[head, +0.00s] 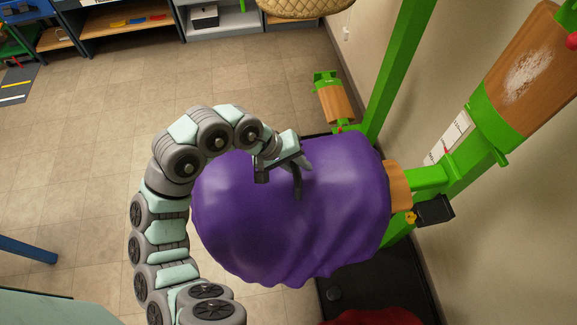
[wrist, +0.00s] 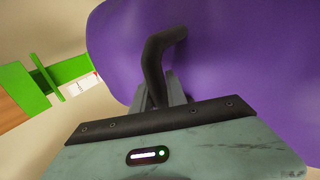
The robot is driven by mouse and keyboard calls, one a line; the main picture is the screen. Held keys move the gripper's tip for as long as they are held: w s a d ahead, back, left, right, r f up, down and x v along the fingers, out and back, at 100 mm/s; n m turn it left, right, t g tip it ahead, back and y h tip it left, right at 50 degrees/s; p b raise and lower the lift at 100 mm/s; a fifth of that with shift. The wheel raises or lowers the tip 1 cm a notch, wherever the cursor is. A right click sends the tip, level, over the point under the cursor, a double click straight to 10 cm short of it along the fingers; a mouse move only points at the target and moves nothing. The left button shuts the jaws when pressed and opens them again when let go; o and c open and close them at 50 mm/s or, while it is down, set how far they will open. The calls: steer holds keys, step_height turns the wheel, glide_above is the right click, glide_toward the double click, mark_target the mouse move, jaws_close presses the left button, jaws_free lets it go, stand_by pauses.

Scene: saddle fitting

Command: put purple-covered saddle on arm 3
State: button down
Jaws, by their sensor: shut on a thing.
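The purple-covered saddle (head: 325,225) hangs large in the middle of the head view. It fills much of the wrist view (wrist: 240,50) too. My gripper (head: 297,168) is shut on the dark handle (wrist: 155,60) on top of it. A wooden arm (head: 400,185) on a green bracket shows its base end just right of the saddle. The saddle covers the rest of that arm from above, and I cannot tell whether it touches it. I cannot read a number there.
Another wooden arm (head: 335,103) on green mounts is beyond the saddle. A whitish-dusted wooden arm (head: 530,65) is at upper right. A green post (head: 400,60) stands by the wall. A quilted tan saddle (head: 305,7) is at the top edge, and red cloth (head: 370,317) at the bottom. The left floor is open.

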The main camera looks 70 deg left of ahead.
steer(key=w+d+b, duration=0.3)
steer(key=w+b, duration=0.1)
steer(key=w, duration=2.2)
steer(key=shift+s+a+f, duration=0.1)
steer(key=shift+f, duration=1.05)
steer(key=shift+s+f, duration=0.1)
steer(key=shift+f, duration=1.05)
steer(key=c, duration=1.3)
jaws_free()
steer(key=shift+f, duration=0.1)
steer(key=shift+o, duration=0.2)
steer(key=b+v, duration=0.3)
steer(key=v, duration=0.8)
